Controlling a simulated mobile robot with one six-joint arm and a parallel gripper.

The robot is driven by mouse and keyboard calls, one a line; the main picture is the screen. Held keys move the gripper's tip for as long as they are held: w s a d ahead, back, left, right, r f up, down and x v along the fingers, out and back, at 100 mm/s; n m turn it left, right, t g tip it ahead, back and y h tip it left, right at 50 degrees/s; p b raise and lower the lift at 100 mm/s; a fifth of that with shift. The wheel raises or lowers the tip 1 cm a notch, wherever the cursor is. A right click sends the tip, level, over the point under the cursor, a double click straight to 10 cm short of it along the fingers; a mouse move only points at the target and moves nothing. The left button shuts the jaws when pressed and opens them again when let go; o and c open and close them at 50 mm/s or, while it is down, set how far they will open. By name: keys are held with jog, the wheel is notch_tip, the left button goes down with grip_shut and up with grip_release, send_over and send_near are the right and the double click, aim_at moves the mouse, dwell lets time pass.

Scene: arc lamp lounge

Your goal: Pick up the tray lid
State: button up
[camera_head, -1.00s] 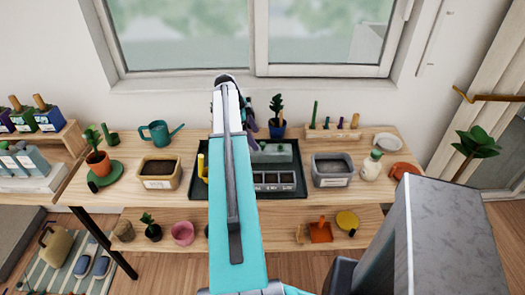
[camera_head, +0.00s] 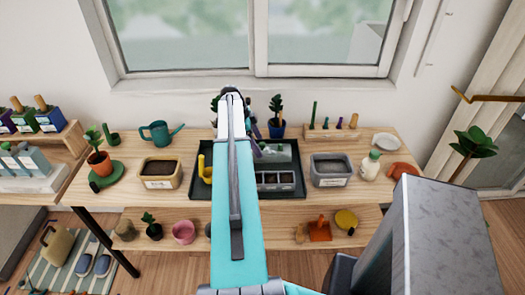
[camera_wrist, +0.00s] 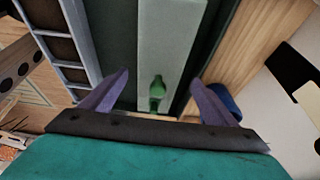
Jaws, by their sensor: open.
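The tray lid is a pale grey-green, translucent panel (camera_head: 280,151) on the back part of the black tray (camera_head: 292,193). In the wrist view the lid (camera_wrist: 172,35) runs down the middle, with a small green knob (camera_wrist: 157,90) near its lower end. My gripper (camera_wrist: 158,77) is open, with one purple finger on each side of the knob in the picture. I cannot tell how far above the knob the fingers are; no grip shows. In the head view my arm hides most of the gripper and part of the lid.
A seedling cell block (camera_head: 276,180) lies in front of the lid. A yellow item (camera_head: 206,170) is at the tray's left. Soil boxes stand left (camera_head: 160,171) and right (camera_head: 331,169). A potted plant (camera_head: 277,118) stands behind, near a peg rack (camera_head: 330,132).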

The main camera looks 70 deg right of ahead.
aim_at(261, 148)
jog(key=shift+p+x, duration=0.6)
jog(key=shift+x, duration=1.1)
jog(key=shift+a, duration=0.1)
jog(key=c, duration=1.2)
jog(key=shift+r, duration=0.15)
jog(key=shift+r+b, duration=1.6)
jog(key=shift+r, duration=3.3)
